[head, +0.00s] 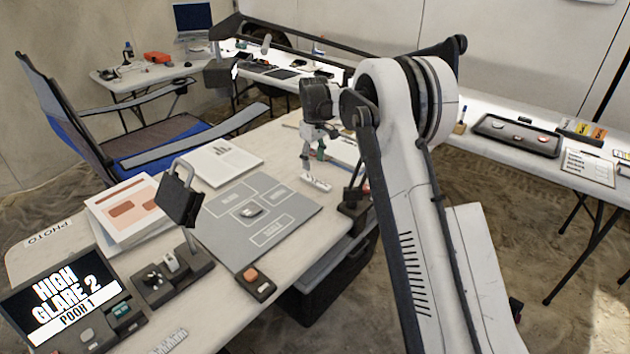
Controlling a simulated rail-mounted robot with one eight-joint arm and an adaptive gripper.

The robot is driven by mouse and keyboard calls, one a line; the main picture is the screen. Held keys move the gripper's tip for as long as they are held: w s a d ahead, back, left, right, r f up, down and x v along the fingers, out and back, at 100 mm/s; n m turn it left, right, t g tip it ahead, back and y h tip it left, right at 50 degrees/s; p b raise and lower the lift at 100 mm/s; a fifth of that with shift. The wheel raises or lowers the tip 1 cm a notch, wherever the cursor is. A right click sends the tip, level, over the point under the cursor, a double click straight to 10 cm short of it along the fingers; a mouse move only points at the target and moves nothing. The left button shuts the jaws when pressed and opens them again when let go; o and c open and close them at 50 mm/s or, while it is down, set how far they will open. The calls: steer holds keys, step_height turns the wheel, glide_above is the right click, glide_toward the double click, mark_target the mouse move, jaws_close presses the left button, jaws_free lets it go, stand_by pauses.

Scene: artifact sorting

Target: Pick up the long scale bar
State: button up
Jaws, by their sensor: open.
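My gripper (313,158) hangs pointing down over the table, right of the grey mat, with its fingers apart. Just below and beside its fingertips a small white bar with dark marks (317,183) lies on the table. I cannot tell whether the fingers touch it. Another pale bar with ruled marks (168,343) lies at the front edge of the table, right of the display. The marks are too small to tell which of the two is the long scale bar.
A grey mat (225,228) with marked zones holds a small pale object (249,211). A dark box with an orange button (250,277), a lamp (182,200), papers (125,207) and a display (62,300) stand around it. A chair (150,140) is behind the table.

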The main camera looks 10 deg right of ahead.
mark_target(316, 181)
steer(key=shift+w+d+f, duration=0.15)
steer(key=shift+d+f, duration=0.2)
steer(key=shift+f, duration=0.15)
step_height(316, 181, down, 7)
steer(key=shift+f+b, duration=0.15)
steer(key=shift+b, duration=0.35)
jaws_close()
